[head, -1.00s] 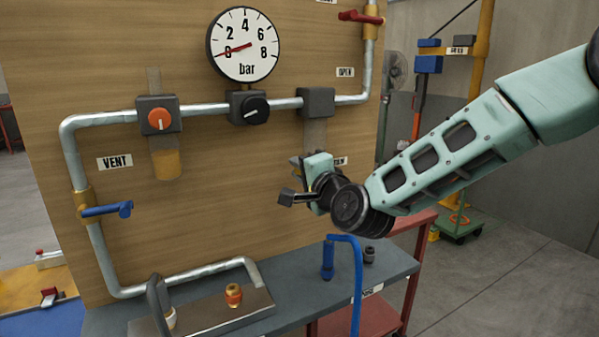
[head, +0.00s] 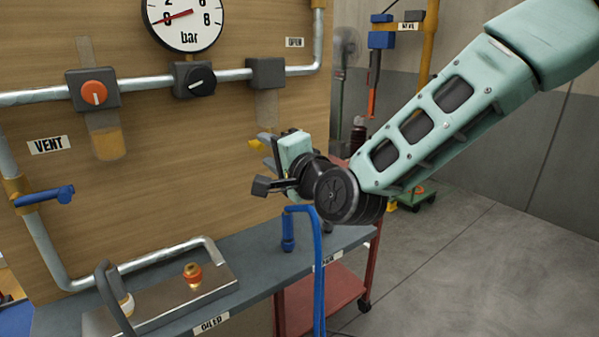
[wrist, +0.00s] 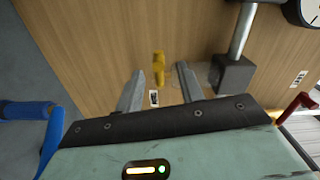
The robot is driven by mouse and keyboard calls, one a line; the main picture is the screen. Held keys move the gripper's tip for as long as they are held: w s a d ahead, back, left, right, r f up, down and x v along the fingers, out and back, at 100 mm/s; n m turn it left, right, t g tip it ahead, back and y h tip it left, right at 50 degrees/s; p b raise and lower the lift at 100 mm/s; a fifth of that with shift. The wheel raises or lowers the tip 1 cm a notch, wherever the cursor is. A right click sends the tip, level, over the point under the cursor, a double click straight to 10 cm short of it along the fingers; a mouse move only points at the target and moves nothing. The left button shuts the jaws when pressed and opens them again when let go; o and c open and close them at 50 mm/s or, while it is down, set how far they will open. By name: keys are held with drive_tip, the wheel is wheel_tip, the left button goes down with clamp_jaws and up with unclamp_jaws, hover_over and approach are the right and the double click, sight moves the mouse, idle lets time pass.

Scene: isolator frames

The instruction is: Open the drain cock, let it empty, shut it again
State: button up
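The yellow drain cock (wrist: 158,66) shows in the wrist view just beyond my fingertips, in line with the gap between them. In the head view a little of the yellow cock (head: 256,145) shows beside my gripper (head: 270,152), which hides the rest. The clear bowl (head: 267,108) hangs above it under a dark grey block (head: 267,73). My gripper (wrist: 157,82) is open with nothing between its fingers. I cannot tell whether the fingers touch the cock, or whether liquid is in this bowl.
Left along the pipe, another bowl (head: 108,145) holds amber liquid. A black knob (head: 195,80), an orange-red knob (head: 94,92) and a gauge (head: 184,16) sit near it. A blue lever (head: 45,196) is at far left. A blue hose (head: 319,265) rises below my gripper.

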drive_tip(key=v, duration=1)
drive_tip(key=shift+b, duration=0.35)
drive_tip(key=shift+s+d, duration=0.1)
